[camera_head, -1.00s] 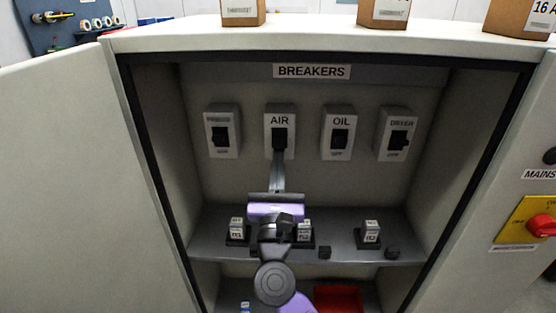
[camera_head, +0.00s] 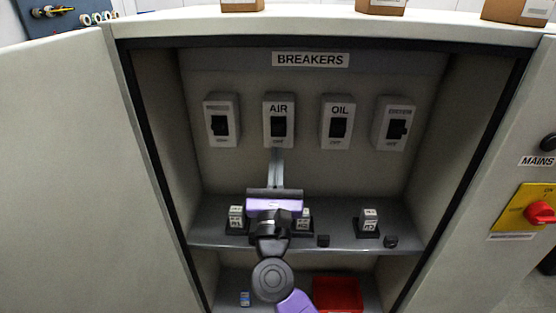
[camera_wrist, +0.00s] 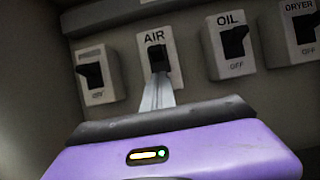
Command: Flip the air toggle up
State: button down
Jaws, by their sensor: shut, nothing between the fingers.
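The AIR breaker (camera_head: 278,108) is a pale plate with a black toggle (camera_head: 279,127), second from the left under the BREAKERS label. The toggle also shows in the wrist view (camera_wrist: 158,57). I cannot tell clearly whether it stands up or down. My gripper (camera_head: 277,152) is shut and empty, its thin grey fingers pointing up toward the AIR breaker. In the wrist view the fingertips (camera_wrist: 157,77) sit just below the toggle and cover the lower part of the plate. I cannot tell whether they touch.
An unreadable breaker (camera_head: 221,121) stands left of AIR; the OIL breaker (camera_head: 338,122) and DRYER breaker (camera_head: 395,124) stand right. Small labelled blocks stand on the shelf (camera_head: 340,237) below. The open cabinet door (camera_head: 60,180) is at the left, a red MAINS switch (camera_head: 539,213) at the right.

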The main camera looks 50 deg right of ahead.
jog(key=s+a+b, duration=0.2)
jog(key=s+a, duration=0.4)
jog(key=a, duration=0.2)
jog(key=shift+s+a+f, duration=0.15)
jog(key=shift+s+f, duration=0.05)
jog(key=shift+f, duration=0.1)
dwell(0.3)
jog(key=s+a+r+n+t+y, duration=0.2)
jog(key=a+r+n+t, duration=0.3)
jog(key=n, duration=0.7)
jog(key=s+a+f+n+t+y, duration=0.45)
jog(key=f+n+y, duration=0.35)
jog(key=n, duration=0.9)
jog(key=s+a+f+n+g+y, duration=0.2)
jog(key=s+f+n+g+y, duration=0.2)
jog(key=s+f+n, duration=0.4)
jog(key=s+a+f+n+g+y, duration=0.2)
jog(key=s+f+n+g+y, duration=0.2)
jog(key=s+f+n, duration=0.4)
jog(key=s+n+g, duration=0.1)
jog(key=s, duration=0.2)
jog(key=shift+s+a+f, duration=0.2)
